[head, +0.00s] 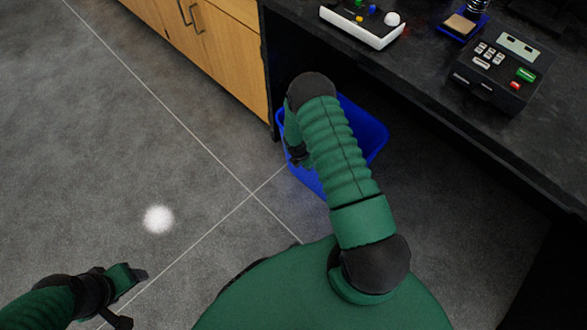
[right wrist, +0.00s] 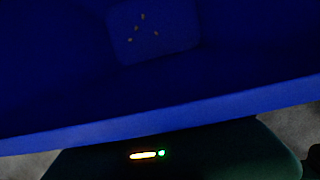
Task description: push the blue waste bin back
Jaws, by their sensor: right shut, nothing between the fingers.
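The blue waste bin (head: 372,135) stands on the floor under the dark counter, beside the wooden cabinet. My right arm passes over it and hides its middle. My right gripper (head: 298,155) is shut and empty at the bin's left side, partly hidden by my arm; I cannot tell whether it touches the bin. The right wrist view looks down into the bin (right wrist: 60,70), with its rim crossing the lower part and several small pale bits (right wrist: 143,28) on its bottom. My left gripper (head: 134,296) is open and empty above the floor at the lower left.
The wooden cabinet (head: 225,45) stands left of the bin. The counter (head: 430,65) above holds a white box with coloured knobs (head: 362,20) and a dark device with keys (head: 503,68). A fuzzy white spot (head: 158,219) shows over the floor. The tiled floor at left is otherwise clear.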

